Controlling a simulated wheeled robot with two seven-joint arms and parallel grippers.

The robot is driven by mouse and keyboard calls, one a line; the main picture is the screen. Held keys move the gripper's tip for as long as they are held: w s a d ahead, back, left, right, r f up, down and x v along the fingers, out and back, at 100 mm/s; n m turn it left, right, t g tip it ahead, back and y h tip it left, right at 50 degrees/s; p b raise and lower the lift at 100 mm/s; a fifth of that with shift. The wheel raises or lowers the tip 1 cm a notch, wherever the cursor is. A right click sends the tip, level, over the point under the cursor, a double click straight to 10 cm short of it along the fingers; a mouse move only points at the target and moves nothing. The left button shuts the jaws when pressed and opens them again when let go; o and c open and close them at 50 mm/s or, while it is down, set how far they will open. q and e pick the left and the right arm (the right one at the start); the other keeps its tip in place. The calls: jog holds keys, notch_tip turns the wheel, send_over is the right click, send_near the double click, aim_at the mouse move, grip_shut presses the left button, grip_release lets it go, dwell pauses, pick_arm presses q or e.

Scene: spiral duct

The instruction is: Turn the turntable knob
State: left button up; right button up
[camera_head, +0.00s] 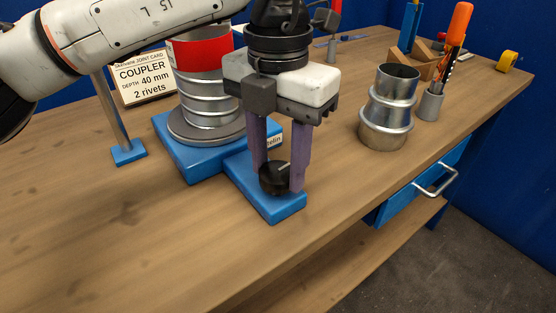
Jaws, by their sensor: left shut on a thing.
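The black turntable knob (273,180) with a pale pointer line stands on a small blue base (276,211) near the table's middle. My left gripper (277,179) reaches down over it, with its purple fingers on either side of the knob, shut on it. Behind it, a ribbed silver spiral duct (207,98) with a red band stands upright on the grey round turntable (190,138), which sits on a larger blue base (172,148). My gripper hides part of the duct and the small label by the knob. My right gripper is not in view.
A silver coupler (389,108) stands upright to the right. Beyond it are a grey cup (430,104) with an orange-handled tool and a yellow tape roll (507,61). A sign card (145,79) and blue-footed post (127,152) stand left. The front tabletop is clear.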

aim_at(278, 170)
pick_arm(q)
jog(key=shift+r, duration=0.1)
jog(key=o, duration=1.1)
jog(key=shift+c, duration=0.2)
notch_tip(278, 170, up, 10)
jog(key=p, duration=0.1)
jog(key=shift+r, duration=0.15)
